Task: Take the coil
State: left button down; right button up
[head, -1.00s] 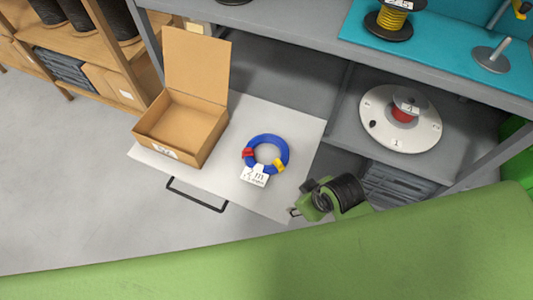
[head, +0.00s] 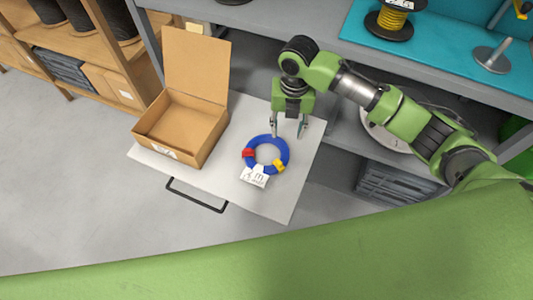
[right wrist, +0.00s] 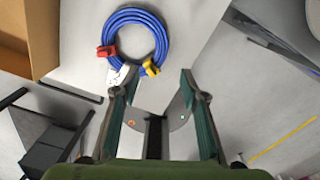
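A blue coil (head: 285,151) lies on a pale pull-out shelf, with a red clip, a yellow clip and a white label at its lower side. In the right wrist view the coil (right wrist: 163,41) lies beyond the fingertips. My right gripper (head: 289,130) is open and empty, pointing down above the shelf at the coil's upper right. It also shows in the right wrist view (right wrist: 157,85), with its fingers apart. From these views I cannot tell whether a finger touches the coil. My left gripper is not in view.
An open cardboard box (head: 170,130) stands on the pull-out shelf (head: 270,200), left of the coil. A black handle (head: 195,200) sticks out at the shelf's front. A workbench with a yellow reel (head: 390,22) runs behind, at the right.

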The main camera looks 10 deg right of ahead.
aim_at(285, 153)
jog(key=shift+n, duration=0.3)
jog(key=f, duration=1.3)
jog(key=shift+w+d, duration=0.15)
jog(key=shift+w, duration=0.15)
grip_shut()
